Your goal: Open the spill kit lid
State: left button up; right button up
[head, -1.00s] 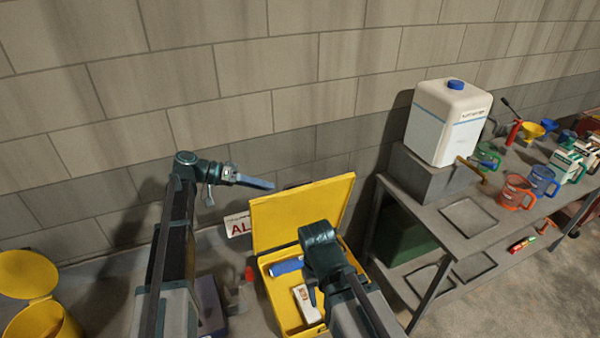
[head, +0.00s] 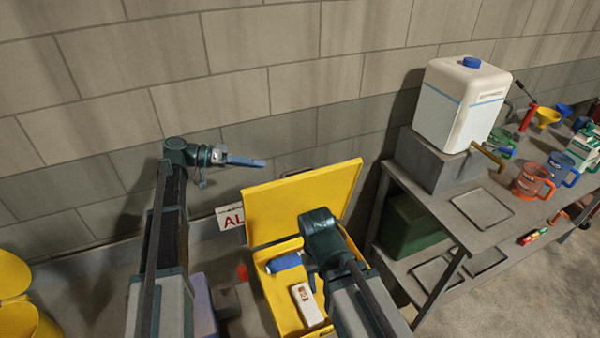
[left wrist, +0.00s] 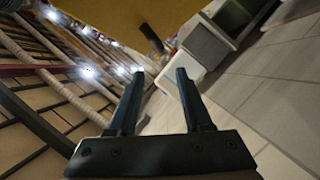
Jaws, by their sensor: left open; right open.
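The spill kit is a yellow box (head: 266,290) with its yellow lid (head: 300,205) standing up, open, at the back near the wall. A blue roll (head: 285,262) and a white pack (head: 307,304) lie inside. My left gripper (head: 262,163) is open and empty, above and left of the lid's top edge, apart from it in the head view. In the left wrist view its two fingers (left wrist: 160,78) are spread with nothing between them; a yellow panel, probably the lid, fills the top. My right gripper (head: 312,278) is over the box; its wrist largely hides its fingers.
A grey bench (head: 428,215) at the right bears a white jug (head: 460,108), funnels and coloured measuring jugs. A yellow bin (head: 25,320) stands at the far left. A sign with red letters (head: 231,218) is left of the lid. The block wall is close behind.

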aim_at(300, 170)
pick_arm(q)
jog(key=b+x, duration=0.3)
jog(key=x, duration=0.9)
jog(key=shift+f, duration=0.1)
jog(key=shift+b+x, duration=0.35)
jog(key=shift+x, duration=0.5)
grip_shut()
dwell(0.4)
